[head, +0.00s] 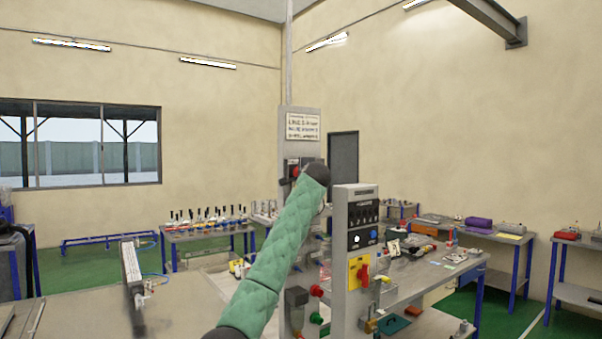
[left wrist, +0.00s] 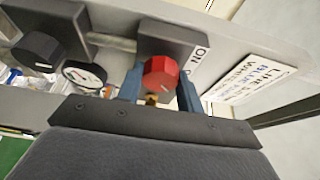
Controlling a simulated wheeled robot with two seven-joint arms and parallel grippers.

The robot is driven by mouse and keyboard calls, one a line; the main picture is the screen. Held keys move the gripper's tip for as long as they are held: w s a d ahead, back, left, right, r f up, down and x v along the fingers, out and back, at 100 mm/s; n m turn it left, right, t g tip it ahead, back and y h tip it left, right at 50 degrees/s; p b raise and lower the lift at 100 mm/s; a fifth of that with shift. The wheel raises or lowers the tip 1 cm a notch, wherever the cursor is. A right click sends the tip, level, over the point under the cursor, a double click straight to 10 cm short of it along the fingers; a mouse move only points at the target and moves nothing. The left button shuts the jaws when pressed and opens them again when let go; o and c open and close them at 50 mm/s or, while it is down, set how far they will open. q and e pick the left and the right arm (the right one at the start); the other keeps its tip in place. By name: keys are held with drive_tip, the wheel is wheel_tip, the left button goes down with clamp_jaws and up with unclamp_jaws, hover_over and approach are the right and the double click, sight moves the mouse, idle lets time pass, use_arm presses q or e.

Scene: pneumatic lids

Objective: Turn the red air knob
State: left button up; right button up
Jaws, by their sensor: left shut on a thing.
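The red air knob (left wrist: 160,73) sits on a grey block (left wrist: 172,40) beside a label reading "ON" in the left wrist view. My left gripper (left wrist: 160,88) has its two blue-grey fingers on either side of the knob and is shut on it. In the head view, my green-sleeved left arm reaches up to the tall grey panel (head: 298,116), where a small red patch (head: 295,171) shows beside the dark wrist. The wrist hides most of the fingers there. My right gripper is in neither view.
A black knob (left wrist: 40,52) and a round gauge (left wrist: 84,76) sit left of the red knob. A nearer grey panel (head: 342,225) carries a red switch on a yellow plate (head: 359,272). A cluttered workbench (head: 420,285) stands at right.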

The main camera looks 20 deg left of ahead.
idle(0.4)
use_arm(q)
drive_tip(key=o, duration=1)
drive_tip(key=shift+w+d, duration=0.1)
drive_tip(key=shift+d, duration=0.05)
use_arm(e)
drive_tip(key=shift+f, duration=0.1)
use_arm(q)
drive_tip(key=shift+b+v, duration=2.1)
drive_tip(key=shift+v, duration=1.8)
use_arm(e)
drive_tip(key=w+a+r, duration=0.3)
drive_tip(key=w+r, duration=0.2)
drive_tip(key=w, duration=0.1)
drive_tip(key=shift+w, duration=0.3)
